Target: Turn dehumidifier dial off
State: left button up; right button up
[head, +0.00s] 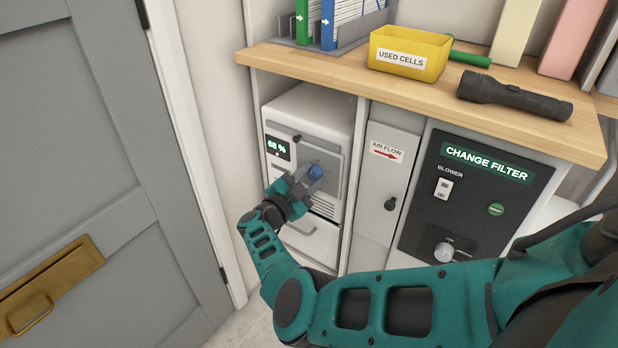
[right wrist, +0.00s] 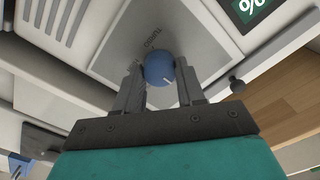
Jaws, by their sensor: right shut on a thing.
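The dehumidifier (head: 323,113) is a white box in the cubby under the wooden counter, with a lit green display (head: 278,147) reading about 68 %. Its blue dial (head: 315,171) sits on a grey panel right of the display. The dial also shows in the right wrist view (right wrist: 160,68), with a white mark on its lower right edge. My right gripper (head: 304,180) reaches the panel, and in the right wrist view its fingers (right wrist: 160,84) are closed on both sides of the dial. Lettering above the dial is partly legible. My left gripper is not in view.
An air flow door (head: 385,190) and a black blower panel (head: 470,200) stand right of the dehumidifier. A yellow used cells bin (head: 408,55) and a black flashlight (head: 514,96) lie on the counter (head: 330,75). A grey door (head: 90,130) is at left.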

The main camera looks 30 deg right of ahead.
jog(key=shift+d, duration=0.1)
jog(key=o, duration=1)
jog(key=shift+o, duration=0.2)
pick_arm(q)
jog(key=p, duration=0.1)
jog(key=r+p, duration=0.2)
jog(key=p, duration=0.1)
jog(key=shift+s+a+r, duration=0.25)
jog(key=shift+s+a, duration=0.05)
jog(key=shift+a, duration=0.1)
pick_arm(e)
jog(key=v, duration=1.3)
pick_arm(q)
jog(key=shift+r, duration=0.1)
